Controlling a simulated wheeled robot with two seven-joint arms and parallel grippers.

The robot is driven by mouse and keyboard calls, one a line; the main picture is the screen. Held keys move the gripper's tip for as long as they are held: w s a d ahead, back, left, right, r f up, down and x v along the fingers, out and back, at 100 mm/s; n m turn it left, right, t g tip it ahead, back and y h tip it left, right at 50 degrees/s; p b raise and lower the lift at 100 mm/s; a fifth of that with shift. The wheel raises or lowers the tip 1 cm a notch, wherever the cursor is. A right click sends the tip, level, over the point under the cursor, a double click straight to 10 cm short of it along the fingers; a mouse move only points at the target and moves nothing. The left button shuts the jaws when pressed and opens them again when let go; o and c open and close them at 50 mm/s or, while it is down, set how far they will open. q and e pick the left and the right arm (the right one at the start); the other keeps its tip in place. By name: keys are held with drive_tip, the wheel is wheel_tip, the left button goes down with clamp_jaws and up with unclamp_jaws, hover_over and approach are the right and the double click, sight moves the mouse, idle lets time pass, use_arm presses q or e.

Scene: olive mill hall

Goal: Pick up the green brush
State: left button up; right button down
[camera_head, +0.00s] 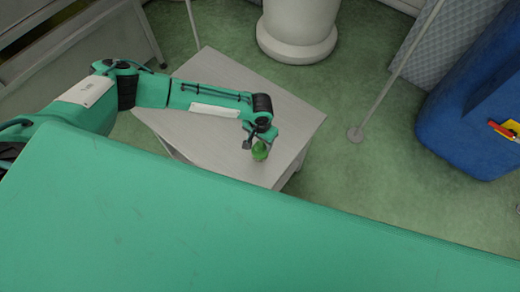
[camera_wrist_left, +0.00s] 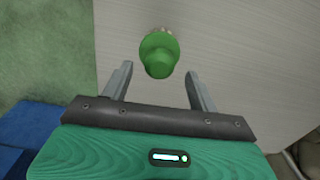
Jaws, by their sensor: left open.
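The green brush (camera_head: 260,151) stands on the light wooden table (camera_head: 205,140) near its front right edge in the head view. In the left wrist view the green brush (camera_wrist_left: 159,55) shows as a rounded green top, with a paler part just visible behind it. My left gripper (camera_head: 254,143) is at the brush. In the left wrist view the fingers of my left gripper (camera_wrist_left: 159,82) are open, one on each side of the brush's line, with the brush slightly beyond the tips. Nothing is between them in grip. My right gripper is not in view.
A white round pedestal (camera_head: 297,35) stands behind the table. Green floor (camera_head: 370,175) lies open between table and container.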

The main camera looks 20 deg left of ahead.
sight(260, 144)
use_arm(q)
drive_tip(key=shift+f, duration=1.6)
clamp_jaws()
drive_tip(key=shift+r, duration=0.1)
wheel_tip(260, 144, up, 20)
drive_tip(key=b, duration=0.1)
